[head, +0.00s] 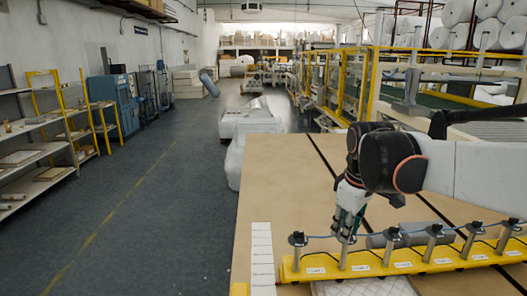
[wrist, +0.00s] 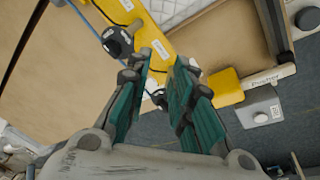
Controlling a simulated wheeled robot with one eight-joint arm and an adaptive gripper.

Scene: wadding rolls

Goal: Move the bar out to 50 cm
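The bar is a long yellow strip (head: 407,262) along the front of the tan table, with several metal posts with dark caps and white labels. A blue cord runs along the post tops. A white marked scale strip (head: 262,260) lies by its left end. My gripper (head: 346,232) points down at the second post from the left. In the wrist view, its teal fingers (wrist: 164,66) are apart over the yellow bar (wrist: 155,42), with a dark cap (wrist: 158,97) showing between them. Whether they touch a post is unclear.
A grey roll (head: 412,236) lies just behind the posts. White quilted material (head: 365,288) lies in front. The floor at left is open, with shelves (head: 30,145) along the wall.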

